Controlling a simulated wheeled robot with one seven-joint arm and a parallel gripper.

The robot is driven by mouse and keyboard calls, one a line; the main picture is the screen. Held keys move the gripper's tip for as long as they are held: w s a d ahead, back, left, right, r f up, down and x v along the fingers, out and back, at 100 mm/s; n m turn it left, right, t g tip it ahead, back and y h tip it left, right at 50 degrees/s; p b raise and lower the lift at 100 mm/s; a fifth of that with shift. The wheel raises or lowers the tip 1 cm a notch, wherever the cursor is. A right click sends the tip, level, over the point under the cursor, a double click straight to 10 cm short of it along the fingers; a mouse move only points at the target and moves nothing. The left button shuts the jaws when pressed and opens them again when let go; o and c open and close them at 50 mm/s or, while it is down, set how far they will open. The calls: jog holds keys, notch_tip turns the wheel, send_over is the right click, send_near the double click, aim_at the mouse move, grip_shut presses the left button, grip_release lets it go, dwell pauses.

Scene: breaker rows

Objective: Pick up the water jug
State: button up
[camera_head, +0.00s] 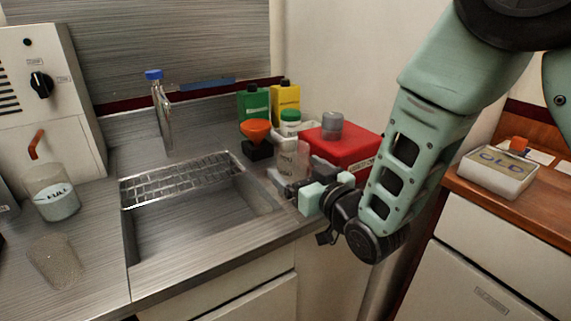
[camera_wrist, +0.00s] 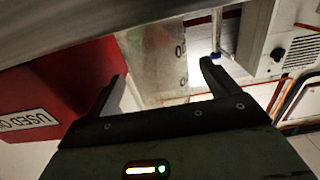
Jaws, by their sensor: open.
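A translucent upright container, which looks like the water jug (camera_head: 291,158), stands at the right side of the sink, partly hidden behind my gripper (camera_head: 290,187). In the wrist view the jug (camera_wrist: 160,48) is a cloudy, see-through shape with dark marks on its side. My gripper (camera_wrist: 163,70) is open, with one finger at each side of the jug in that view. The jug lies between or just beyond the fingertips; I cannot tell exactly how deep. I see no clear contact.
A red box (camera_head: 357,147) with a grey lid stands close to the jug. A green bottle (camera_head: 253,105), a yellow bottle (camera_head: 286,100) and an orange funnel (camera_head: 256,130) are behind. The sink (camera_head: 200,224) is empty.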

jog(key=c, duration=1.1)
jog(key=shift+r, duration=0.1)
